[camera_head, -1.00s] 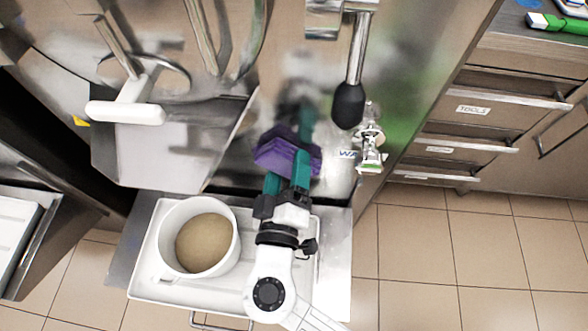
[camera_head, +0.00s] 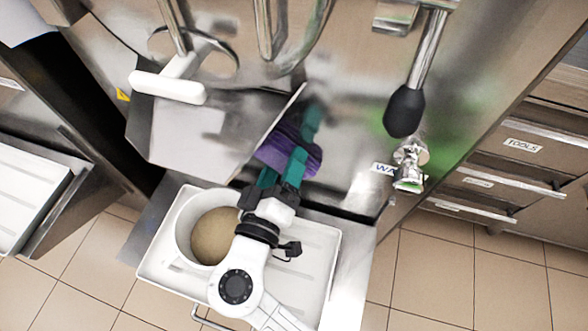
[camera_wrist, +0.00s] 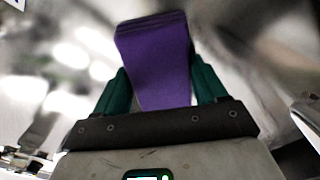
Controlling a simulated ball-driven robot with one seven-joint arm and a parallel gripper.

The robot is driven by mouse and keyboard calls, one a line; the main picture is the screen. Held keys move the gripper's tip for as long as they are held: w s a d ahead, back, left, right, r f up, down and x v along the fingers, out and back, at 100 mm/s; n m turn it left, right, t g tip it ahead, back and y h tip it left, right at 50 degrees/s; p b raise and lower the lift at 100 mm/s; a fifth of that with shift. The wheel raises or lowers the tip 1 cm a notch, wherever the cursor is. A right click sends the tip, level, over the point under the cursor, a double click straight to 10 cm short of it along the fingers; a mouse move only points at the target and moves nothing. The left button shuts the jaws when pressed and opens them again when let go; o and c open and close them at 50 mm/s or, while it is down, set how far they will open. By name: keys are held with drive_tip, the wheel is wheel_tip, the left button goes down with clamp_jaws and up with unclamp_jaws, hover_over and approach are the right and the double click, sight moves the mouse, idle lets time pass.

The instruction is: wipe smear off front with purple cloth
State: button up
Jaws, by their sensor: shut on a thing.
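The purple cloth (camera_head: 286,146) is folded and held between the green fingers of my gripper (camera_head: 283,168). In the wrist view the cloth (camera_wrist: 157,60) stands out past the fingertips of my gripper (camera_wrist: 160,92), which is shut on it. The cloth is close to the shiny steel front (camera_head: 335,150) of the freezer; I cannot tell if it touches. A dark green reflection shows in the steel just above it. A blurred green patch (camera_head: 378,122) shows on the steel near the black-knobbed lever; I cannot tell if it is the smear or a reflection.
A slanted steel chute (camera_head: 190,140) is close left of the cloth. A black-knobbed lever (camera_head: 404,108) and a tap (camera_head: 410,165) stick out at the right. Below, a white tray (camera_head: 322,250) holds a white pot (camera_head: 186,228) partly behind my arm. Drawers (camera_head: 490,180) stand farther right.

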drive_tip(key=shift+w+a, duration=0.1)
drive_tip(key=shift+a, duration=0.1)
drive_tip(key=v, duration=0.6)
idle(0.4)
drive_tip(key=v, duration=0.3)
idle(0.6)
idle(0.8)
